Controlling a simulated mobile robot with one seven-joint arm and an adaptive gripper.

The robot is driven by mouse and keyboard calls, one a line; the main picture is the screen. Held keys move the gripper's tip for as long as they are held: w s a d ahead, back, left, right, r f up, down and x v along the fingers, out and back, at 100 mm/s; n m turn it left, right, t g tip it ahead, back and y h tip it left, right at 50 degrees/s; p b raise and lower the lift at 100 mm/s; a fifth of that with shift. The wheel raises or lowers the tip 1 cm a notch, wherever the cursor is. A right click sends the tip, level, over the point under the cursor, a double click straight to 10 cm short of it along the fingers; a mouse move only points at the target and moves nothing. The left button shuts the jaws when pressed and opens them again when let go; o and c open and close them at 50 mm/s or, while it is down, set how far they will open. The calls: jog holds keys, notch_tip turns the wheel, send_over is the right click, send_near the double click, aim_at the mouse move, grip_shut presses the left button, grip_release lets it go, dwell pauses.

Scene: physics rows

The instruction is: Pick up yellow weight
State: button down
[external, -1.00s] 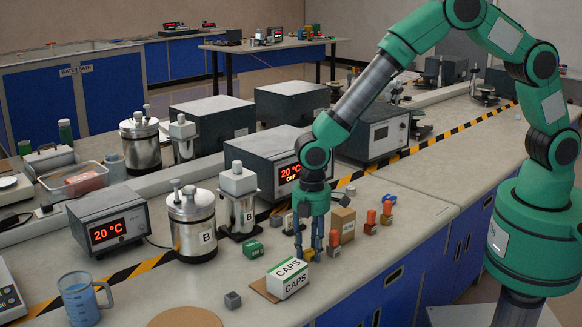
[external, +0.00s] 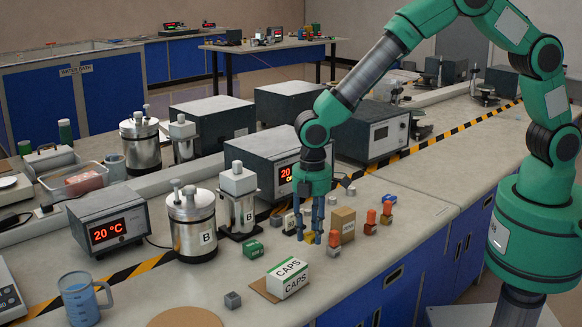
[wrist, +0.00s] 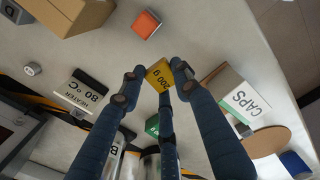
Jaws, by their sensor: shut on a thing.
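The yellow weight, marked 200 g, shows in the wrist view (wrist: 160,72) between the fingertips of my gripper (wrist: 157,78). In the external view the yellow weight (external: 309,237) is a small patch between the blue fingers of my gripper (external: 310,240), partly hidden by them. My gripper is shut on it and appears to hold it a little above the bench. It points downward, just left of a brown cardboard box.
The brown box (external: 343,224) and an orange-topped block (external: 334,241) stand close on the right. The CAPS box (external: 287,279) lies in front, a green block (external: 253,249) to the left. A heater box (external: 262,165) stands behind. The bench front right is clear.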

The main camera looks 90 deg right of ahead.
aim_at(311, 234)
jog(key=shift+r+p, duration=0.4)
jog(key=shift+r, duration=1.9)
